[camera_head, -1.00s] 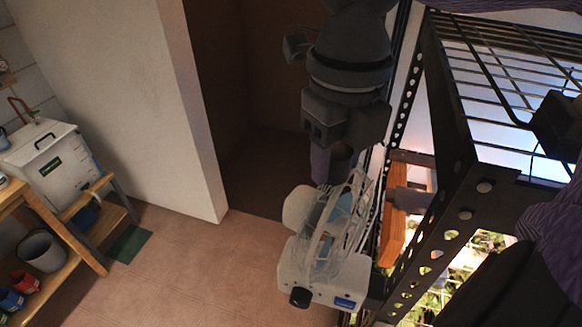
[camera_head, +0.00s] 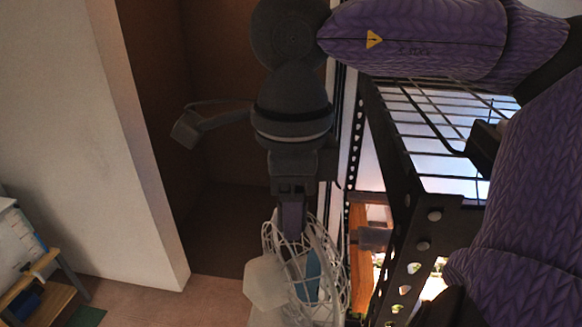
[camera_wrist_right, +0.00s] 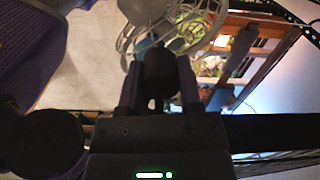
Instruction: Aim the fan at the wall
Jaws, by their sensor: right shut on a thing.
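The fan shows at the bottom middle of the head view, with a pale rounded motor housing (camera_head: 265,281) on the left and a white wire cage (camera_head: 335,262) on the right, towards the rack. Its lower part is cut off by the picture edge. My right gripper (camera_head: 291,222) points down at the top of the fan and is shut. In the right wrist view a dark part (camera_wrist_right: 155,68) sits between its fingers, with the cage (camera_wrist_right: 185,22) just beyond. A pale wall (camera_head: 85,120) stands at the left. My left gripper is not in view.
A black metal rack (camera_head: 405,215) with wire shelves stands close on the right of the fan. An orange-brown wooden piece (camera_head: 361,265) is on it. A brown recess (camera_head: 225,130) lies behind the gripper. A wooden bench (camera_head: 45,305) stands at lower left.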

